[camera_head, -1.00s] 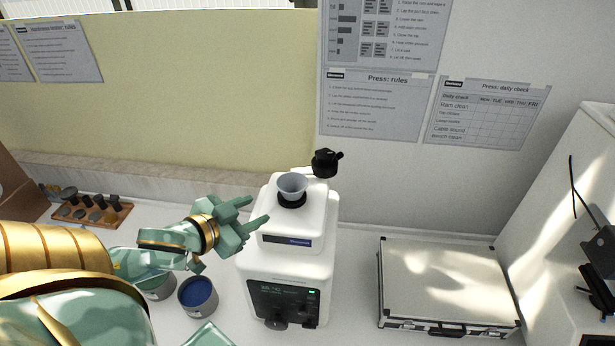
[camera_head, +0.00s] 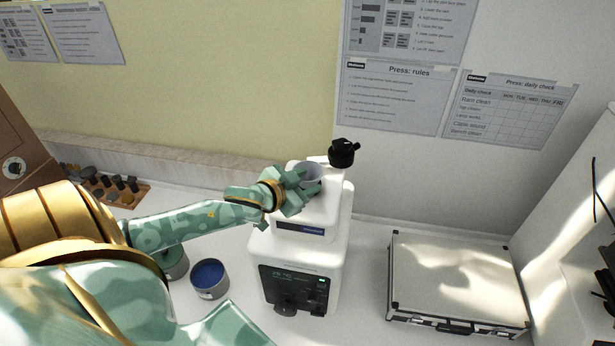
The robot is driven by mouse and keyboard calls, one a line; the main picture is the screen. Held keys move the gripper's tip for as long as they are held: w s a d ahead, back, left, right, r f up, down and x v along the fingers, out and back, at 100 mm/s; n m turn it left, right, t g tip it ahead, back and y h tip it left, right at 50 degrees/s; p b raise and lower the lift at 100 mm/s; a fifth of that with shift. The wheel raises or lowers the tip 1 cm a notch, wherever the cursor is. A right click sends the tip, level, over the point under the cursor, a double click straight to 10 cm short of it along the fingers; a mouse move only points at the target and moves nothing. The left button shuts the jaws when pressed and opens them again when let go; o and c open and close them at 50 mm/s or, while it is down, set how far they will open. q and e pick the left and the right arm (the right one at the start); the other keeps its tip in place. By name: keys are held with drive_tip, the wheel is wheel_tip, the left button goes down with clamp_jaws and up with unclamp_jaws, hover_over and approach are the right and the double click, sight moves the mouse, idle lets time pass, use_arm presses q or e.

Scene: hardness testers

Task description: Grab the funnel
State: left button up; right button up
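The funnel (camera_head: 312,173) is a small pale blue-grey cone in the top of the white hardness tester (camera_head: 325,215). My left gripper (camera_head: 305,187) is at the funnel, its green fingers reaching to the funnel's left and front side. The fingers hide the lower part of the funnel and the dark ring under it. The fingers look spread around the funnel's near side, but I cannot tell whether they touch it. My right gripper does not show.
A black knob (camera_head: 343,153) stands on the tester right behind the funnel. A silver case (camera_head: 455,280) lies to the right. A blue-filled tin (camera_head: 209,279) stands left of the tester. A wooden rack (camera_head: 128,196) with dark pieces is at the far left.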

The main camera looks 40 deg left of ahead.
sight(309, 181)
use_arm(q)
drive_tip(key=x, duration=0.3)
drive_tip(key=shift+w+f, duration=0.1)
drive_tip(key=shift+w, duration=0.15)
drive_tip(key=shift+s, duration=0.2)
clamp_jaws()
